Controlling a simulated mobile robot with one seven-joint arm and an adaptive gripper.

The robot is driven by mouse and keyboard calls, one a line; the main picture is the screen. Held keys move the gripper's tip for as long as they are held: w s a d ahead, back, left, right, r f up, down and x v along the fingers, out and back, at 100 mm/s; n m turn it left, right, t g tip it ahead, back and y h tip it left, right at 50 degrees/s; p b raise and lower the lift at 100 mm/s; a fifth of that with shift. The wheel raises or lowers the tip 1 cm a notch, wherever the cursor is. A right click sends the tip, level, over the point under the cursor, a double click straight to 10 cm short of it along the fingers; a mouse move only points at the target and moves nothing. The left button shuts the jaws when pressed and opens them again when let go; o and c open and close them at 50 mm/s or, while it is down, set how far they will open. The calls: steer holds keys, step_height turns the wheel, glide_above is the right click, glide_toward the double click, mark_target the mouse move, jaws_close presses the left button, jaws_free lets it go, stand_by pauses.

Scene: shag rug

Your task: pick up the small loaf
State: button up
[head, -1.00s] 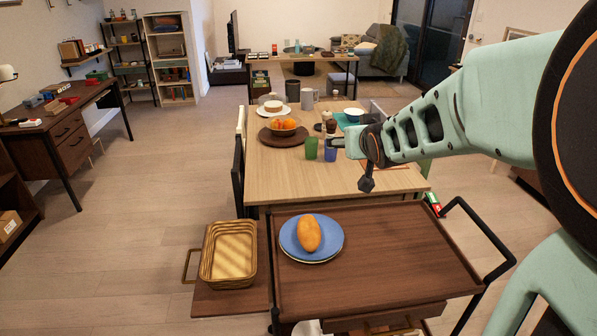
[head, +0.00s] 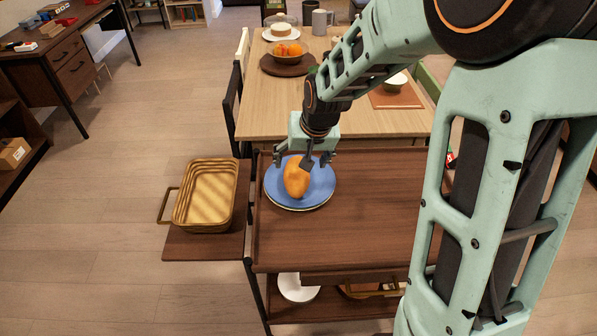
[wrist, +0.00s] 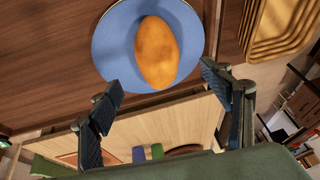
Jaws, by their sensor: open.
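The small loaf (head: 297,177) is orange-brown and oval. It lies on a blue plate (head: 312,197) on the left part of the brown cart top. In the wrist view the loaf (wrist: 156,52) lies on the plate (wrist: 112,45), ahead of the two spread fingers (wrist: 168,95). The fingers are open with nothing between them, and the loaf appears apart from them.
A wicker basket (head: 207,196) sits on the cart's side shelf, left of the plate. The cart top (head: 345,230) is clear to the right of the plate. A wooden dining table (head: 262,115) with a fruit bowl (head: 288,52) stands behind the cart.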

mark_target(298, 172)
steer(key=x, duration=0.4)
steer(key=shift+f, duration=0.1)
steer(key=shift+x, duration=2.65)
steer(key=shift+d, duration=0.2)
steer(key=c, duration=1.3)
